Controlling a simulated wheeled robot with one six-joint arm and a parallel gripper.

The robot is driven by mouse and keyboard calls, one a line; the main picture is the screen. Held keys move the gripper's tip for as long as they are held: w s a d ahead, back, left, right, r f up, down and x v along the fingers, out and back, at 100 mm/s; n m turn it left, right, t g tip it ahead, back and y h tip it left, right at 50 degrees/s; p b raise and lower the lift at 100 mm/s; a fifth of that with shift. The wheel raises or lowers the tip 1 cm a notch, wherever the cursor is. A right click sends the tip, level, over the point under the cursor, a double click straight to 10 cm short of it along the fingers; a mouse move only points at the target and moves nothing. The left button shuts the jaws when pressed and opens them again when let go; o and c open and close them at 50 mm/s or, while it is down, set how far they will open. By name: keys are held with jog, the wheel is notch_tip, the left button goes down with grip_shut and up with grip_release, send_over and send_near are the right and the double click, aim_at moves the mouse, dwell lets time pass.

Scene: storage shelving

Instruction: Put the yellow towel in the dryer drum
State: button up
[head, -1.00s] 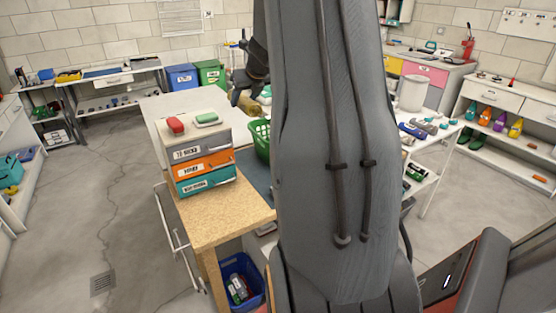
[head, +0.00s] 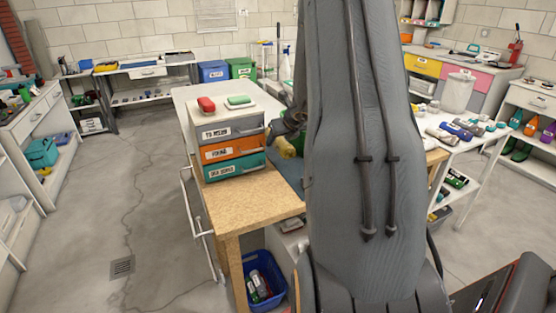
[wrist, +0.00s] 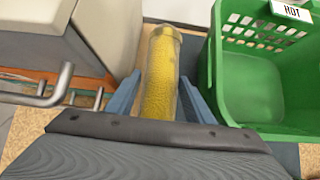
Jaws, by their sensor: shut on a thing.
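In the head view the yellow towel (head: 286,148) shows as a small yellow patch just left of my arm, by the dark gripper. My arm hides most of the gripper there. I cannot make out a dryer drum in either view.
A pale cabinet with a metal handle (wrist: 52,88) is close left. In the head view, stacked labelled drawers (head: 232,146) stand on the wooden-topped table (head: 255,205). Open floor (head: 95,215) lies left.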

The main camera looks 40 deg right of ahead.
jog(key=shift+f+b, duration=0.5)
jog(key=shift+f, duration=2.6)
jog(key=shift+f+b, duration=0.2)
jog(key=shift+b, duration=0.1)
jog(key=o, duration=1)
jog(key=shift+r, duration=0.15)
